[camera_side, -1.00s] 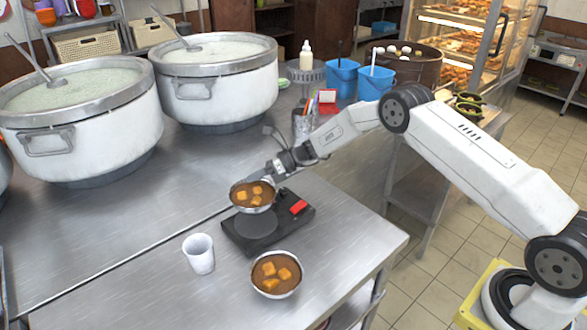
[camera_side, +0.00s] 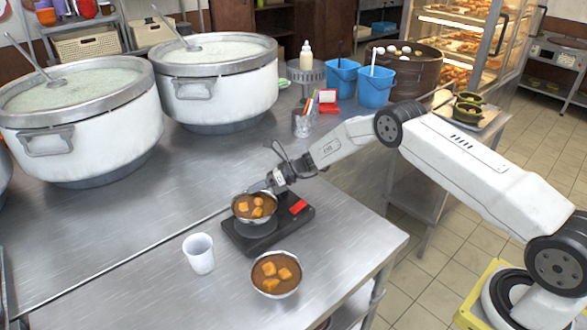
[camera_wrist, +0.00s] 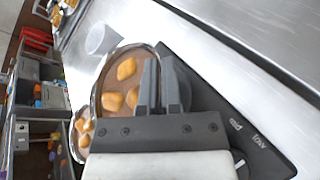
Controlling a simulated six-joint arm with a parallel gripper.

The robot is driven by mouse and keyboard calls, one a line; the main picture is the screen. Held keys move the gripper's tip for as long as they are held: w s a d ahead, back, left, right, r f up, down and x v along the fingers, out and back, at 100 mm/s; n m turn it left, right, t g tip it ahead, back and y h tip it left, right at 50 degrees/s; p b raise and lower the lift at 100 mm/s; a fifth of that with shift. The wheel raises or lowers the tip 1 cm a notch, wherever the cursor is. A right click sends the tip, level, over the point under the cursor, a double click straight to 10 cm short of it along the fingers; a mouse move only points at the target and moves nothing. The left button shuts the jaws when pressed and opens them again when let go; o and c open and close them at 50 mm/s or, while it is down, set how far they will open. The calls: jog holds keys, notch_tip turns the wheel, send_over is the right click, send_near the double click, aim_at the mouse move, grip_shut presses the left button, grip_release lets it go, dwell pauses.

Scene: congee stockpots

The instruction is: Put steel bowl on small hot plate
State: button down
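A steel bowl (camera_side: 254,218) of brown stew with several orange cubes is at my gripper (camera_side: 274,188), over the small hot plate (camera_side: 290,222). My gripper's fingers (camera_wrist: 158,85) are close together on the bowl's rim in the wrist view, where the bowl (camera_wrist: 122,85) also shows. The bowl looks roughly level and sits low over the round heating disc, toward its back-left part. I cannot tell whether its base touches the disc. The black hot plate body (camera_wrist: 235,120) extends to the right in the wrist view.
A second, similar bowl (camera_side: 276,274) stands on the steel table in front of the hot plate. A white cup (camera_side: 199,254) stands to its left. Two big stockpots (camera_side: 85,145) (camera_side: 222,95) and a utensil holder (camera_side: 303,124) are behind.

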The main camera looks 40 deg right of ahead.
jog(key=shift+f, duration=0.3)
dwell(0.6)
jog(key=c, duration=0.7)
grip_release()
jog(key=shift+c, duration=0.2)
jog(key=shift+c, duration=1.4)
jog(key=shift+s+d, duration=0.1)
jog(key=shift+d, duration=0.1)
jog(key=shift+s+d+r, duration=0.1)
jog(key=shift+d+r, duration=0.05)
jog(key=shift+d, duration=0.15)
jog(key=shift+s+d+r, duration=0.15)
jog(key=shift+d, duration=0.15)
jog(key=shift+s+d+r, duration=0.1)
jog(key=shift+s+d, duration=0.05)
jog(key=shift+d, duration=0.15)
jog(key=shift+s+d+r, duration=0.25)
jog(key=shift+d, duration=0.35)
